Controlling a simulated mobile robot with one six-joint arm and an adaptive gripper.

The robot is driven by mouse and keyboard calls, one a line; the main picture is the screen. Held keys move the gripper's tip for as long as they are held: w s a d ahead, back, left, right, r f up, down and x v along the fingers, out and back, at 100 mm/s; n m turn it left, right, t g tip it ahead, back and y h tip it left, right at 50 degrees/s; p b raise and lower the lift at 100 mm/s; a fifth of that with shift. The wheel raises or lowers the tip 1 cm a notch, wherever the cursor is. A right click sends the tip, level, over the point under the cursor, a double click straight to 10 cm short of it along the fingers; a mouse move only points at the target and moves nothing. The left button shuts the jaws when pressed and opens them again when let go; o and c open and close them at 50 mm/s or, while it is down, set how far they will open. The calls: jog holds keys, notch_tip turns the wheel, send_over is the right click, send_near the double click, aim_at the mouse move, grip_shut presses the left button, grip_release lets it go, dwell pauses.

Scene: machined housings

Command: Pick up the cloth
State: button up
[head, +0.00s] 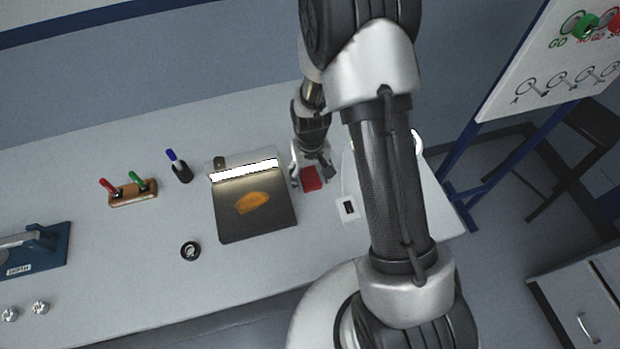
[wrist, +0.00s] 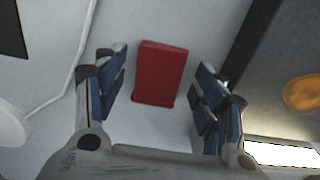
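The cloth (head: 311,178) is a small red folded rectangle lying on the light grey table, just right of a dark panel. In the wrist view the red cloth (wrist: 160,73) lies between and a little beyond my fingers. My gripper (head: 312,178) is over the cloth, with a finger on either side of it. In the wrist view my gripper (wrist: 160,88) is open, and gaps show between each finger and the cloth. Nothing is held.
The dark panel (head: 234,222) with an orange patch and a bright light strip stands close left of the cloth. A small white box (head: 347,209) lies to the right. The table's front is mostly clear.

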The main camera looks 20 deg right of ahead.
aim_at(310, 178)
jog(key=c, duration=0.9)
jog(key=shift+r, duration=0.1)
notch_tip(310, 178, up, 20)
jog(key=p, duration=0.5)
jog(key=o, duration=0.4)
jog(key=c, duration=0.4)
jog(key=shift+o, duration=0.2)
jog(key=shift+f, duration=0.2)
